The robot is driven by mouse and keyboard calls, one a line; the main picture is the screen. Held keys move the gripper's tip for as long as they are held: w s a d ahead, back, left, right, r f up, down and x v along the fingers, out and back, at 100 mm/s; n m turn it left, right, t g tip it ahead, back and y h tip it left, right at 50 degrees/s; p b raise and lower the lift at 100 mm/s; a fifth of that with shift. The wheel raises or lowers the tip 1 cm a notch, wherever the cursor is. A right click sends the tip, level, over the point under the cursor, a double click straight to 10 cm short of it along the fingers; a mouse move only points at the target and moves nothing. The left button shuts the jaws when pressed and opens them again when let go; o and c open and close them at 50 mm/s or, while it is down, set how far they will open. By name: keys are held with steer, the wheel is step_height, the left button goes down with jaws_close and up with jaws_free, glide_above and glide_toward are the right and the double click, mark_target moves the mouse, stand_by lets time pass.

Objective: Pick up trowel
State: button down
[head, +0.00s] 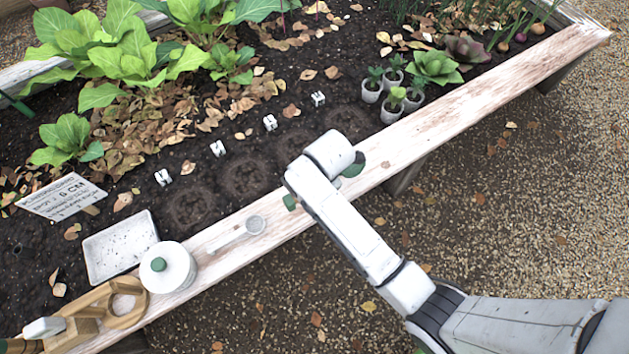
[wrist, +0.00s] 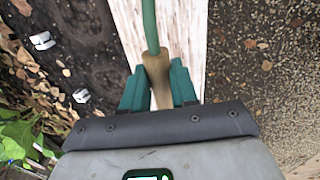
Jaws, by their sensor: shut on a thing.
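My gripper (wrist: 157,75) shows in the wrist view with its two green fingers shut on the tan handle of the trowel (wrist: 155,62). A green part of the trowel runs up from the handle to the top edge of the picture, over the pale wooden rim. The far end of the trowel is out of this view. In the head view my white wrist is over the bed's wooden rim and hides most of my fingers and the trowel. I cannot tell whether the trowel still touches the rim.
The worn wooden rim (head: 465,98) runs diagonally along the soil bed. On it are a small pale scoop (head: 236,236), a white jar with a green knob (head: 172,272) and a wooden tool (head: 92,317). Small pots (head: 392,104) stand near the rim. A white tray (head: 121,247) lies on soil.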

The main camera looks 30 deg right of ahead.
steer(key=s+r+p, duration=0.3)
steer(key=s+r, duration=0.5)
steer(key=s, duration=0.4)
steer(key=shift+s+d+r+p, duration=0.2)
steer(key=shift+s+p, duration=0.1)
